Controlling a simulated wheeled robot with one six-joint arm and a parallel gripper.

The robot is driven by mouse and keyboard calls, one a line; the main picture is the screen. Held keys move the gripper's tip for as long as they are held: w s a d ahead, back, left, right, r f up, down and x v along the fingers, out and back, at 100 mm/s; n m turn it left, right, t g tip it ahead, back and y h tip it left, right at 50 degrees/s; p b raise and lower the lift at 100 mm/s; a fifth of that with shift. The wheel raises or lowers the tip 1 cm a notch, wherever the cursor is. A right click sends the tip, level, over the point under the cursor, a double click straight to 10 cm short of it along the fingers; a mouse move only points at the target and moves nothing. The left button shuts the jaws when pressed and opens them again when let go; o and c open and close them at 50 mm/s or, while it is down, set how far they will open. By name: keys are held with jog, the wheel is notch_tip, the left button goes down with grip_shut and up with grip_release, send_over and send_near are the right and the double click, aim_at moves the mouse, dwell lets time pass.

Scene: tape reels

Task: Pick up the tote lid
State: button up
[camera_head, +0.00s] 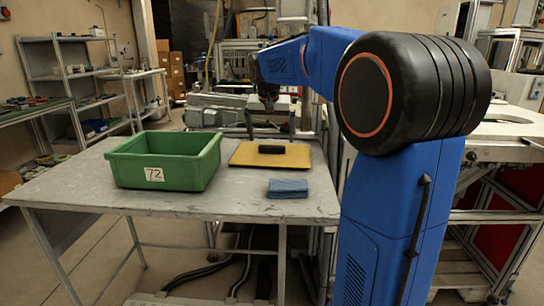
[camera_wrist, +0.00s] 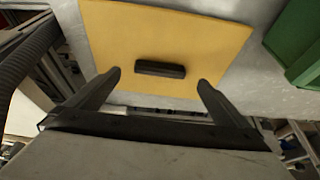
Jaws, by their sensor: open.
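The tote lid (camera_head: 243,157) is a flat yellow-orange panel with a black bar handle (camera_head: 285,149) on top. It lies flat on the grey table (camera_head: 165,199), right of the green tote. In the wrist view, the lid (camera_wrist: 115,40) fills the upper middle, with its handle (camera_wrist: 160,69) near its lower edge. My gripper (camera_wrist: 158,80) is open and empty, its two fingers to the left and right of the handle, apart from it. In the head view, my gripper (camera_head: 268,104) is small and dark, above the far side of the lid.
A green tote (camera_head: 150,183) labelled 72 stands open on the table left of the lid; its corner shows in the wrist view (camera_wrist: 299,45). A folded blue cloth (camera_head: 288,188) lies in front of the lid. Shelves (camera_head: 80,75) stand at the back left.

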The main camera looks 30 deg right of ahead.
aim_at(272, 146)
jog(key=x, duration=0.4)
jog(key=shift+w+d+f, duration=0.15)
jog(key=shift+w+d, duration=0.05)
jog(key=shift+w, duration=0.05)
jog(key=shift+c, duration=0.6)
jog(key=c, duration=1.4)
jog(key=shift+c, duration=0.2)
jog(key=shift+r, duration=0.25)
